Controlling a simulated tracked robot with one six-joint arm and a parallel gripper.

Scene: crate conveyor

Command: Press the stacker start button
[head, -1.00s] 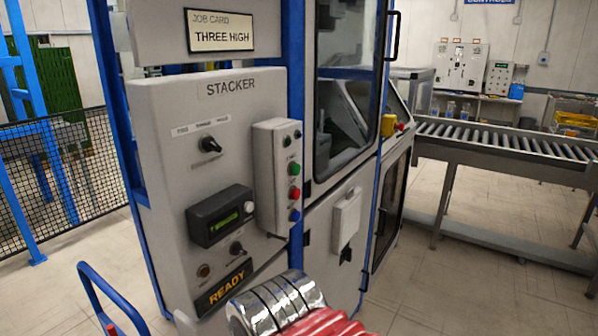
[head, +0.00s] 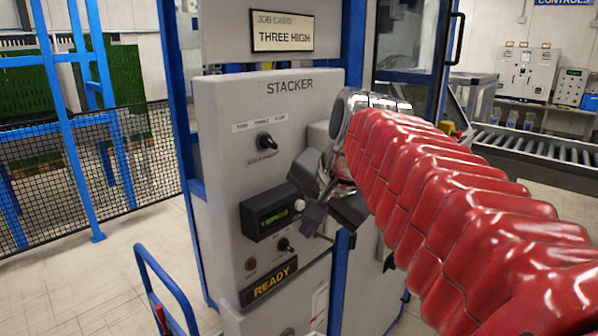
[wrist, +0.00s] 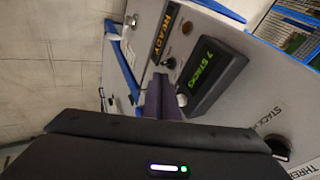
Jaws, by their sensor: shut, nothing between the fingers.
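The stacker panel (head: 225,120) is a light grey cabinet face labelled STACKER. Its black display unit (head: 268,212) has green text, which reads "7 STACKS" in the wrist view (wrist: 210,75). A white knob (head: 299,205) sits at the display's right end. The button box (head: 317,136) shows only an edge; my arm hides its coloured buttons, so I cannot see which is the start button. My gripper (head: 308,217) is shut and empty, in front of the panel by the display's right end. Its dark fingers (wrist: 161,82) point at the panel in the wrist view; contact is unclear.
A black selector knob (head: 266,141), a smaller knob (head: 284,244) and a yellow READY sign (head: 268,281) are on the panel. A blue rail (head: 165,285) stands at the lower left, before a mesh fence (head: 80,150). A roller conveyor (head: 540,150) runs at the right.

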